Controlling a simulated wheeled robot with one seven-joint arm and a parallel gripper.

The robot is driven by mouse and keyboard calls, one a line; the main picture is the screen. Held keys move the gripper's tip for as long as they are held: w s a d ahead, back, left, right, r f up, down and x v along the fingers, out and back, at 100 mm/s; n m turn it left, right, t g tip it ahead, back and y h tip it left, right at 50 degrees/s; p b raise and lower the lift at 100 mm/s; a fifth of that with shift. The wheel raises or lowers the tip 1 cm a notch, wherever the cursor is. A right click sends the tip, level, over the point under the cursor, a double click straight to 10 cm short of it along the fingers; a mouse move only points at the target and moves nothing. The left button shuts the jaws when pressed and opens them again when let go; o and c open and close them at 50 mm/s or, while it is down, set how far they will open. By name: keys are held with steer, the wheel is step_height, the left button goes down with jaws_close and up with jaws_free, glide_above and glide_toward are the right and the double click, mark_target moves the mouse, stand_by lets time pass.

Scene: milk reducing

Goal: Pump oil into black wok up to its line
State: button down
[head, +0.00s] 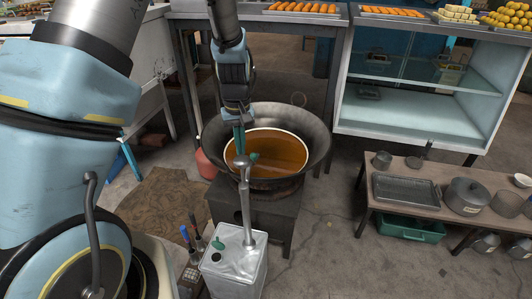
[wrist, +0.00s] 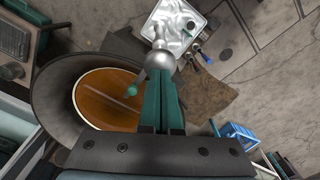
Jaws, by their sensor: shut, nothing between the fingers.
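The black wok (head: 316,130) sits on a dark stand and holds brown-orange oil (head: 285,152); both also show in the wrist view, the wok (wrist: 52,70) and the oil (wrist: 100,105). A pale ring edges the oil. The silver oil tin (head: 228,262) stands in front of the wok, and its metal pump (head: 245,205) rises to the wok's near rim. The pump has a green knob (wrist: 132,91). My gripper (head: 240,150) points down, shut and empty, its green fingers at the pump's rounded metal top (wrist: 161,60). I cannot tell whether they touch.
A low bench (head: 410,200) with a tray and pots stands at the right. A glass-fronted cabinet (head: 415,110) and tables with food trays are behind. Tools with blue and black handles (head: 190,240) are left of the tin. The floor between wok and bench is clear.

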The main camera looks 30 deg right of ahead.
mark_target(242, 169)
steer(key=shift+f+b, duration=2.85)
steer(key=shift+f, duration=1.65)
steer(key=shift+r+p, duration=3.55)
steer(key=shift+r, duration=1)
steer(key=shift+f, duration=0.2)
steer(key=shift+f+b, duration=2.9)
steer(key=shift+f, duration=1.4)
steer(key=shift+r+p, duration=3.45)
steer(key=shift+r, duration=1.05)
steer(key=shift+f, duration=0.1)
